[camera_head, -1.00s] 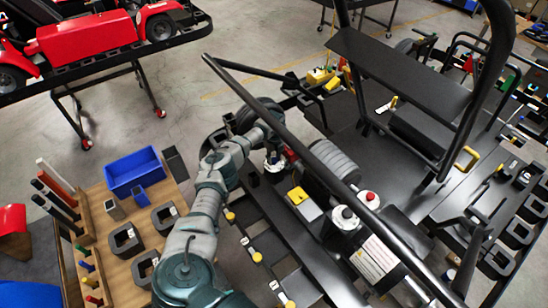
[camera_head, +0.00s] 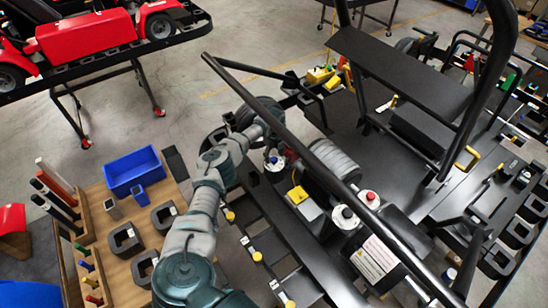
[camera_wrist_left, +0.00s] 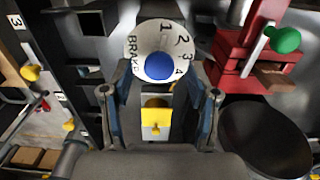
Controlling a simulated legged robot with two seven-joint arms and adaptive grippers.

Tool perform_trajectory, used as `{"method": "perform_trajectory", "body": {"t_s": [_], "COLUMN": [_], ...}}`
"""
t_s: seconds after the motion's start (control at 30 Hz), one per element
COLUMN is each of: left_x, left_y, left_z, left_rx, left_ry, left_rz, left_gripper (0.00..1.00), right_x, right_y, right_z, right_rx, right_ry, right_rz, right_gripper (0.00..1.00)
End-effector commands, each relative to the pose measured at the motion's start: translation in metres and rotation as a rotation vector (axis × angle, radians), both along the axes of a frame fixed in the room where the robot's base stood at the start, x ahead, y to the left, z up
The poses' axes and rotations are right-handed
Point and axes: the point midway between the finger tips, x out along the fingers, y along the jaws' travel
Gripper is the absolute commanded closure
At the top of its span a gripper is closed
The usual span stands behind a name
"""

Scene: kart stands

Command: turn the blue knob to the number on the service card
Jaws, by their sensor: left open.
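The blue knob (camera_wrist_left: 159,65) sits in the middle of a round white dial (camera_wrist_left: 148,42) in the left wrist view. The dial bears the numbers 1 to 3, a partly visible 4, and the word BRAKE. My left gripper (camera_wrist_left: 160,93) is open and empty, its two fingers on either side below the dial, apart from the knob. In the head view the dial (camera_head: 274,163) is small beside the end of my left arm, and the gripper is mostly hidden. A white printed card (camera_head: 374,259) lies on the kart at the lower right; its print is too small to read.
A yellow tab (camera_wrist_left: 155,117) lies between and beyond my fingers. A red clamp-like part with a green ball (camera_wrist_left: 285,40) stands to the right. A black bar (camera_head: 300,145) crosses above the kart. A wooden bench with a blue bin (camera_head: 133,172) is at left.

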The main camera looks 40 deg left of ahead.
Motion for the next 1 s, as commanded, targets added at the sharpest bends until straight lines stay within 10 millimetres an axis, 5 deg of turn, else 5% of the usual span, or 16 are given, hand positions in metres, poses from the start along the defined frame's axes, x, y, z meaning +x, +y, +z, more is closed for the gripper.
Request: {"method": "perform_trajectory", "body": {"t_s": [0.3,0.5,1.0], "left_x": [0.002,0.003,0.003], "left_y": [0.002,0.002,0.002], "left_z": [0.070,0.097,0.103], "left_rx": [-0.001,-0.001,-0.002], "left_ry": [-0.003,-0.001,0.001], "left_rz": [0.000,0.000,0.000], "left_gripper": [0.40,0.40,0.40], "right_x": [0.000,0.000,0.001], "right_y": [0.000,0.001,0.002], "right_z": [0.000,0.000,0.000], "right_rx": [0.001,0.001,0.001], "right_ry": [0.000,0.000,0.002], "right_rz": [0.000,-0.001,-0.001], "right_gripper": [0.60,0.60,0.60]}}
